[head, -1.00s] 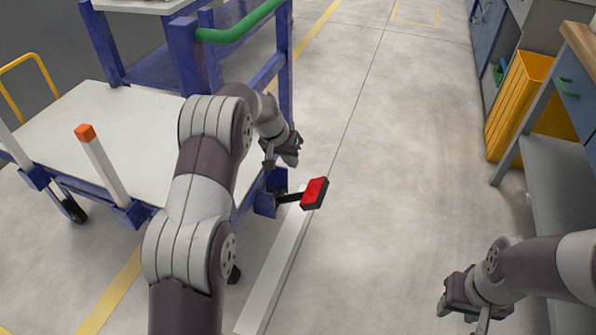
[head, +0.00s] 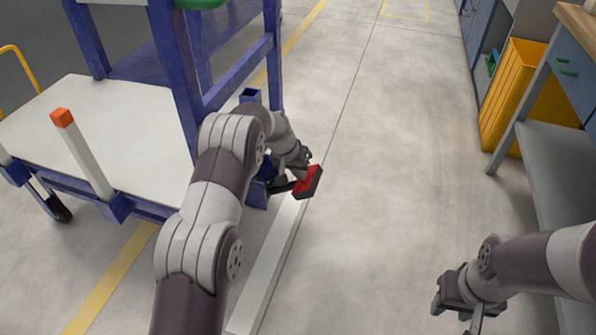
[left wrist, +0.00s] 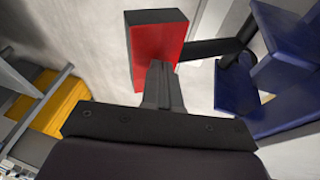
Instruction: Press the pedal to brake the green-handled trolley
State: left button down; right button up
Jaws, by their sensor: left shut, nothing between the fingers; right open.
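The blue trolley frame (head: 190,85) stands at the left of the head view. Its green handle (head: 200,3) is cut off by the top edge. The red pedal (head: 309,183), with black sides, sticks out on a black arm at the trolley's lower corner. My left gripper (head: 304,160) is shut and empty, its tips at the pedal and hiding part of it. In the left wrist view the shut fingers (left wrist: 158,72) overlap the near edge of the red pedal face (left wrist: 158,42). I cannot tell whether they press it. My right gripper (head: 456,312) is open and empty, away from the trolley.
A white flatbed (head: 110,125) with an orange-tipped post (head: 85,155) is at the left. A white floor strip (head: 270,262) runs below the pedal. A yellow bin (head: 515,90) and a bench (head: 555,160) stand at the right. The middle floor is clear.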

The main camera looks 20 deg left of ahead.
aim_at(312, 181)
pick_arm(q)
jog(key=shift+d+p, duration=0.15)
jog(key=shift+p, duration=0.3)
jog(key=d+f+y+p, duration=0.1)
jog(key=p, duration=0.2)
jog(key=shift+s+d+f+y, duration=0.1)
jog(key=shift+d+y, duration=0.3)
jog(key=shift+d+f+m+y+p, duration=0.3)
jog(key=shift+d+f+y+p, duration=0.3)
jog(key=shift+f, duration=0.5)
jog(key=d+f+b, duration=0.3)
jog(key=f, duration=0.5)
jog(key=shift+f+b, duration=0.2)
jog(key=shift+b, duration=0.15)
jog(key=shift+s+f, duration=0.15)
